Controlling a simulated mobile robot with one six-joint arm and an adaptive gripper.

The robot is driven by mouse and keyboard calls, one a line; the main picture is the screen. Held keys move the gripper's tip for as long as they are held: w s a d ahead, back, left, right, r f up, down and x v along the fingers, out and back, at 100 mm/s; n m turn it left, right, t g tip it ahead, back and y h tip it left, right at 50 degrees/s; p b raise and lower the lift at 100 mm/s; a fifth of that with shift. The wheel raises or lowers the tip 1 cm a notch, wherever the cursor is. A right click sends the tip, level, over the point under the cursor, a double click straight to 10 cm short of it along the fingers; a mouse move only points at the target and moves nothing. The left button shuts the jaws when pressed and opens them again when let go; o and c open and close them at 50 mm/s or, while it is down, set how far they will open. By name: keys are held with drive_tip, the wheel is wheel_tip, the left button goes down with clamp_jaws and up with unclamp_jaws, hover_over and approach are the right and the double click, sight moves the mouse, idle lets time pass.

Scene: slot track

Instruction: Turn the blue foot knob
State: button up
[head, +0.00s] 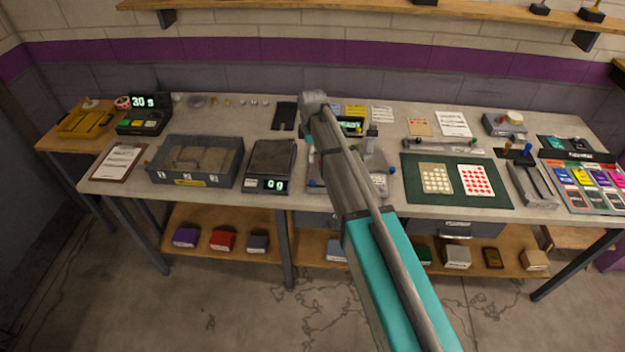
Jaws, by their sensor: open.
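A grey device (378,182) stands at the middle of the bench, largely hidden behind my arm. A small blue spot (391,170) shows at its right edge and may be the blue foot knob; it is too small to be sure. Another bluish spot (311,183) shows at the left, beside my arm. A blue-topped knob (527,148) also stands farther right, near the grey rail. My arm reaches up across the middle of the view. My gripper cannot be made out, so its place relative to the knob does not show.
A scale (269,166) reading 0 g and a grey bin (196,162) stand left of the device. A green mat (455,198) with two cards lies to the right. A wooden shelf (400,10) runs along the wall above. The floor in front is clear.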

sight(313, 182)
drive_tip(key=shift+f, duration=0.1)
wheel_tip(313, 182, down, 14)
drive_tip(key=b, duration=1.3)
drive_tip(key=shift+r+b, duration=0.2)
drive_tip(key=shift+b, duration=0.2)
idle(0.3)
clamp_jaws()
